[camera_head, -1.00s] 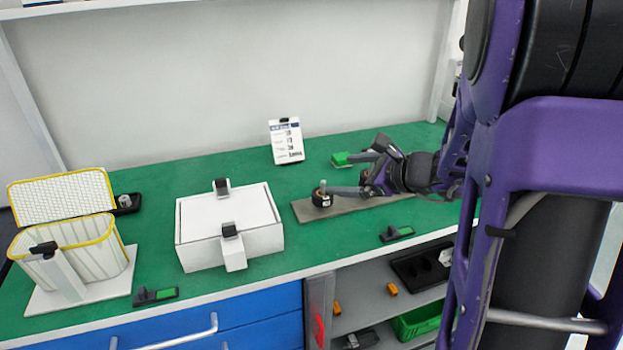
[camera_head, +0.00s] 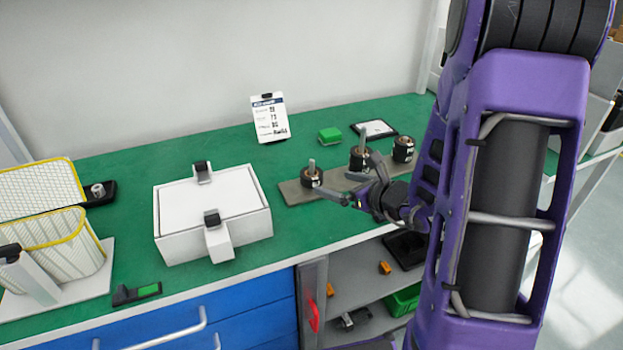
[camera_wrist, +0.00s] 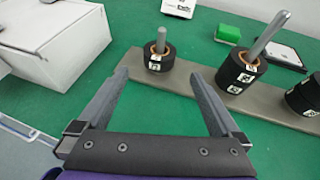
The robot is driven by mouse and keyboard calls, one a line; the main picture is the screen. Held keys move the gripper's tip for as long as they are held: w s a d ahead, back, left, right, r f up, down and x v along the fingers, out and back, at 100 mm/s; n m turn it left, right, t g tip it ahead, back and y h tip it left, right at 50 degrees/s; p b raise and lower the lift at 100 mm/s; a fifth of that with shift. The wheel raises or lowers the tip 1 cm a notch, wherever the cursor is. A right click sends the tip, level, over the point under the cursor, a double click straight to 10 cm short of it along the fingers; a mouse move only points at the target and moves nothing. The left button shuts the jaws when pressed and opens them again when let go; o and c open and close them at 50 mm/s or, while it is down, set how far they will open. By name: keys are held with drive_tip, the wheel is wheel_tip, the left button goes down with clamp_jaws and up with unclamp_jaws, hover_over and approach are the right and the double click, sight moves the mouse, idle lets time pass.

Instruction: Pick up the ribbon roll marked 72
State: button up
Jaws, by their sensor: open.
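Three black ribbon rolls stand on upright pegs along a grey-brown board (camera_head: 290,191). The left roll (camera_head: 311,179), middle roll (camera_head: 359,160) and right roll (camera_head: 403,150) carry small white labels whose numbers I cannot read for certain. In the wrist view the left roll (camera_wrist: 159,61) sits just beyond the fingertips, the middle roll (camera_wrist: 238,75) is beyond the right finger, and the right roll (camera_wrist: 304,97) is cut by the edge. My gripper (camera_wrist: 158,76) is open and empty; in the head view it (camera_head: 336,184) is at the board's front side, near the left roll.
A white box (camera_head: 213,220) with dark latches stands left of the board. A wire basket (camera_head: 60,250) with a yellow rim is farther left. A printed card (camera_head: 269,118), a green block (camera_head: 330,135) and a dark-framed tablet (camera_head: 374,130) are behind. Green bench lies bare between box and board.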

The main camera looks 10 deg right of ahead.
sight(319, 179)
drive_tip(key=x, duration=0.9)
drive_tip(key=shift+f, duration=0.1)
drive_tip(key=shift+s, duration=0.1)
drive_tip(key=shift+c, duration=0.3)
drive_tip(key=c, duration=1.3)
